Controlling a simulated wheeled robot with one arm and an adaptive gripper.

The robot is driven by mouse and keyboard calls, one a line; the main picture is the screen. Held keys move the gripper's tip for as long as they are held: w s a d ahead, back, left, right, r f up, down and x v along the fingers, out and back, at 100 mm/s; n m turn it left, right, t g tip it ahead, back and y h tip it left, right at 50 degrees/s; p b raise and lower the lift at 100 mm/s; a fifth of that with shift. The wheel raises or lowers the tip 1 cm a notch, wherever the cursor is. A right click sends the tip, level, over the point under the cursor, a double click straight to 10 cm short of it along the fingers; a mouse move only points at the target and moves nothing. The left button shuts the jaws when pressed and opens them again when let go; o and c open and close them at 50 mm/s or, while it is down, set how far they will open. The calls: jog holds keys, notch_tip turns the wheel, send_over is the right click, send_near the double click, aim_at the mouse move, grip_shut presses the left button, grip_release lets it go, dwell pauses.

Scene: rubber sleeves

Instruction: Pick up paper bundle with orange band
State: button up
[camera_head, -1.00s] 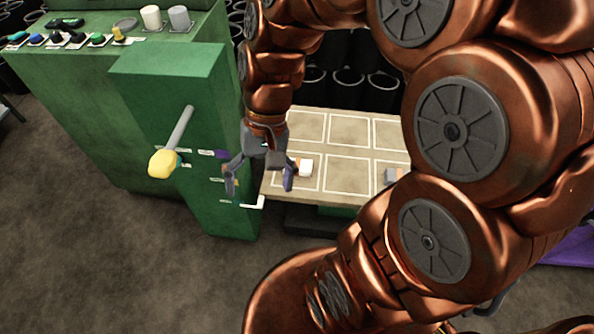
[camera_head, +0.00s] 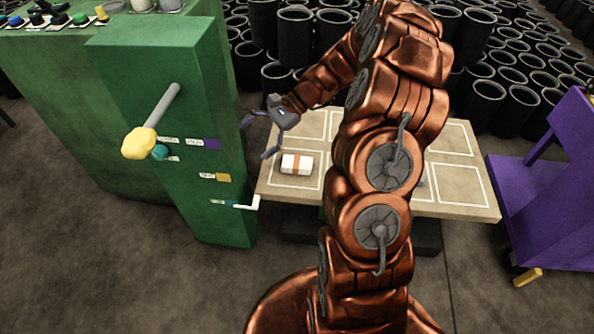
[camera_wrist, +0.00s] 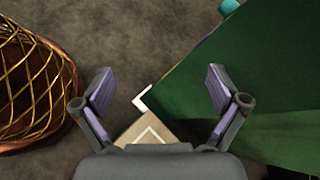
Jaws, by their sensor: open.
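The paper bundle (camera_head: 288,164), white with an orange band around its middle, lies in a white-outlined square at the left front of the tan table (camera_head: 459,209). My gripper (camera_head: 257,140) is open and empty, above the table's left end, up and to the left of the bundle in the head view. In the wrist view my gripper (camera_wrist: 160,94) has its two purple-lined fingers spread wide apart, with nothing between them touching them. The bundle does not show in the wrist view; only a corner of the table (camera_wrist: 140,128) does.
A green machine (camera_head: 155,80) with a yellow-knobbed lever (camera_head: 138,144) stands close left of the table. A white bracket (camera_head: 247,203) juts near the table's front left corner. A purple chair-like piece (camera_head: 552,185) is at right. Many black tubes (camera_head: 484,100) stand behind.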

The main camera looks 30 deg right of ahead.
jog(key=w+d+f+m+t+b, duration=0.4)
jog(key=d+f+m, duration=0.1)
jog(key=d+f, duration=0.7)
jog(key=m+t+h+b, duration=0.1)
jog(key=m+t+b, duration=0.25)
jog(key=m, duration=0.25)
send_near(303, 163)
jog(key=x, duration=0.5)
jog(key=shift+f, duration=0.1)
jog(key=shift+b+x, duration=1.05)
jog(key=shift+x, duration=2.7)
jog(key=shift+w+d, duration=0.1)
jog(key=shift+w, duration=0.05)
jog(key=c, duration=1.2)
